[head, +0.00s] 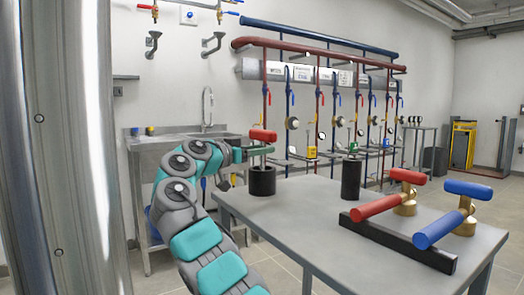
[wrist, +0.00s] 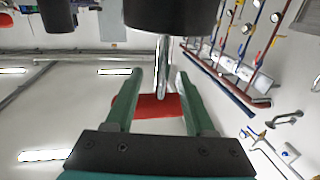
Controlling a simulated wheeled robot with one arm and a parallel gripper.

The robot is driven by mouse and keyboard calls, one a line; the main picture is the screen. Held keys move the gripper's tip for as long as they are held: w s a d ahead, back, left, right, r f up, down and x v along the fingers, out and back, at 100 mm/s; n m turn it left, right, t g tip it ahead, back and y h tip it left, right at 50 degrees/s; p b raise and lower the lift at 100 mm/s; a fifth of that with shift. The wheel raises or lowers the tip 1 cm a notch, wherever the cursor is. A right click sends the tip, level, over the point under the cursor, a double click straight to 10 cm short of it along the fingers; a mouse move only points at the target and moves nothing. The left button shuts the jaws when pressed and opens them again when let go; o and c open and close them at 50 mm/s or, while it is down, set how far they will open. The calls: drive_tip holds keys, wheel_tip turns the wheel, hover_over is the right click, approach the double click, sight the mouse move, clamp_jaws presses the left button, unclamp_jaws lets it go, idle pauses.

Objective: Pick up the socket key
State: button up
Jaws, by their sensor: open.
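The socket key appears to be the tool with a red crossbar handle (head: 263,135) and a metal shaft. My gripper (head: 262,150) is at the key, just below the red handle and above the holder. In the wrist view, my gripper (wrist: 157,80) is open, with one green finger on each side of the metal shaft (wrist: 163,65). The red handle (wrist: 160,106) shows between and behind the fingers. I cannot tell whether either finger touches the key.
A second black holder (head: 351,180) stands right of the key. Red-handled (head: 388,207) and blue-handled (head: 440,230) brass valves stand at a black bar (head: 400,243) on the grey table (head: 300,215). A steel sink (head: 170,140) and wall pipes are behind. The table's middle is clear.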

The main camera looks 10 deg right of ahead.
drive_tip(key=x, duration=0.4)
drive_tip(key=shift+w+p, duration=0.2)
drive_tip(key=shift+p, duration=0.1)
clamp_jaws()
idle(1.1)
